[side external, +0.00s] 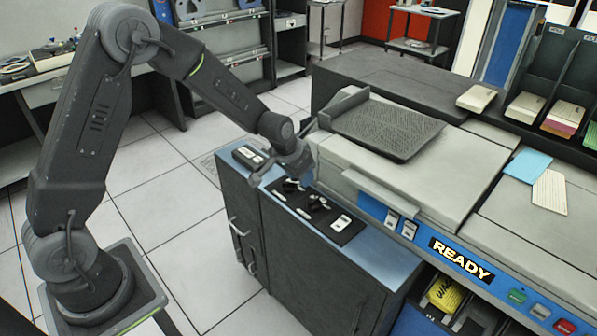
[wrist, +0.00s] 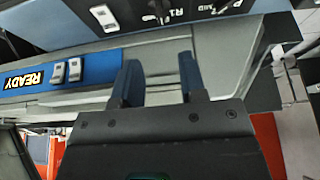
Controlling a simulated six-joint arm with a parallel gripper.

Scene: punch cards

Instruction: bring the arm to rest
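My gripper (wrist: 158,78) shows two dark fingers in the wrist view, spread apart with an empty gap between them. Grey machine casing lies beyond the gap. In the side external view the arm reaches from its stand on the left. Its end (side external: 291,160) is over the blue-topped cabinet (side external: 376,263), beside the left end of the grey machine (side external: 345,158). The fingers are too small and dark there to make out clearly, and I cannot tell whether they touch anything.
A black switch panel (side external: 318,212) lies on the cabinet below my arm's end. A dark textured tray (side external: 388,130) is on the machine. A blue card (side external: 527,166) and a cream card (side external: 549,192) lie farther right. Card stacks stand in a rack (side external: 553,62). The tiled floor (side external: 160,205) is clear.

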